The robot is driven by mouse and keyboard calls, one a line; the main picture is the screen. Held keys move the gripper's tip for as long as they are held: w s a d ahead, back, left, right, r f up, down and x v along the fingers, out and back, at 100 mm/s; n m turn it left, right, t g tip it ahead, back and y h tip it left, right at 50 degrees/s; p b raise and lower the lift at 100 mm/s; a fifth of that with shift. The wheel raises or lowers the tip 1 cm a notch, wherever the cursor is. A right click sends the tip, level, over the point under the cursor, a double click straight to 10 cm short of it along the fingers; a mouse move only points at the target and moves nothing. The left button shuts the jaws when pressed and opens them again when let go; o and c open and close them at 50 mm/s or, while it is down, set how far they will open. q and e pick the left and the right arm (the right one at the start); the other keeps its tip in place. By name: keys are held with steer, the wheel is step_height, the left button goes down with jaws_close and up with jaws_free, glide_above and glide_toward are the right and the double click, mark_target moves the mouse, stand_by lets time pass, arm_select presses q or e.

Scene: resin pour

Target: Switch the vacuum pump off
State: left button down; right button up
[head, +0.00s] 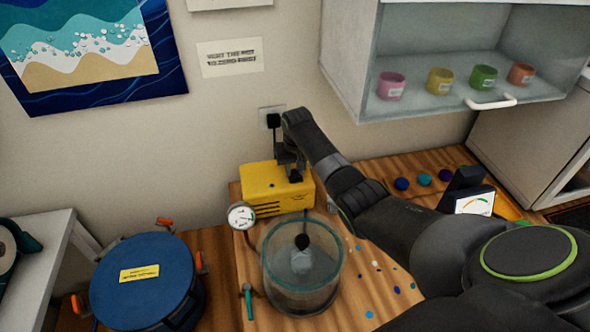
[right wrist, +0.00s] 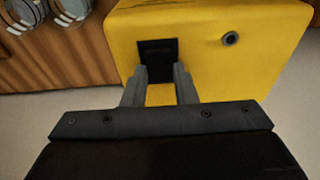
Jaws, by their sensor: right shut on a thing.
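The vacuum pump is a yellow box (head: 272,197) on the wooden bench, below the wall socket. It fills much of the right wrist view (right wrist: 215,55). Its black switch (right wrist: 157,48) sits on the yellow face. My right gripper (head: 294,174) reaches down onto the pump. In the right wrist view its fingers (right wrist: 160,72) are at the two sides of the switch's lower part and are shut on it. The on or off position of the switch cannot be read. My left gripper is not in view.
A pressure gauge (head: 241,216) is beside the pump. A glass chamber (head: 290,285) with a cup inside stands in front. A blue-lidded pot (head: 143,282) stands at left. A glass-fronted cabinet (head: 450,65) with jars hangs at upper right. Small colored pieces lie on the bench.

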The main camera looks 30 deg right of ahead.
stand_by(0.3)
steer(key=o, duration=1)
